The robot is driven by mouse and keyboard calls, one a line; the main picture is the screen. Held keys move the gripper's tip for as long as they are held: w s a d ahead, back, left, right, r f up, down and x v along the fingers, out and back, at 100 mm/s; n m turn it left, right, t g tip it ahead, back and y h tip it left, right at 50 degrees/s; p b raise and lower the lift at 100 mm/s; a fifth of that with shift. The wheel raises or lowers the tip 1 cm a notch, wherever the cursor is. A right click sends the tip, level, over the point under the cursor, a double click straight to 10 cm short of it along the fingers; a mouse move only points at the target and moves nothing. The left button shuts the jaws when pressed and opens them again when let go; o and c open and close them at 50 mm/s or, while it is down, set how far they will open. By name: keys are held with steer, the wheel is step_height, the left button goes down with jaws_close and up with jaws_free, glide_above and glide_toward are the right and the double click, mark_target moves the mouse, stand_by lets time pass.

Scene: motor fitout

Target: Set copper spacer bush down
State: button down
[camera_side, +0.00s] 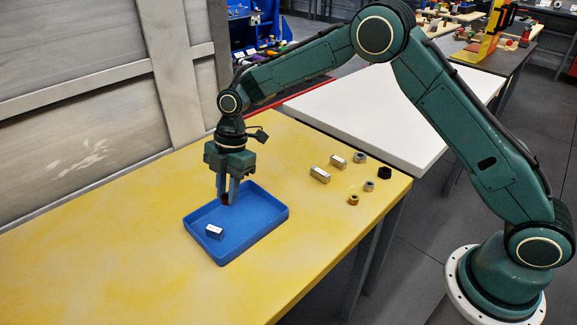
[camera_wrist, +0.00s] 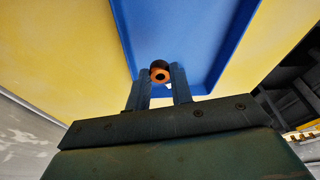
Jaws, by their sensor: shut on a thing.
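The copper spacer bush (camera_wrist: 160,74) is a short ring with a dark hole and an orange-brown end face. In the wrist view it sits between the fingertips of my gripper (camera_wrist: 160,76), which is shut on it. In the side view my gripper (camera_side: 228,200) points down over the blue tray (camera_side: 262,219). The bush (camera_side: 226,199) shows there only as a small dark brown spot between the fingers. I cannot tell how far it is above the tray floor. The tray (camera_wrist: 190,30) also fills the upper middle of the wrist view.
A silver hex piece (camera_side: 214,232) lies in the tray's front left part. Several nuts and spacers lie right of the tray, including a brass nut (camera_side: 353,199), a black nut (camera_side: 385,173) and a long silver hex piece (camera_side: 320,175). The yellow table (camera_side: 110,260) is clear at left.

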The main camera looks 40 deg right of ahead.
steer(key=shift+f, duration=2.05)
steer(key=shift+f, duration=0.1)
steer(key=c, duration=1.2)
jaws_free()
steer(key=shift+c, duration=0.2)
steer(key=v, duration=1.2)
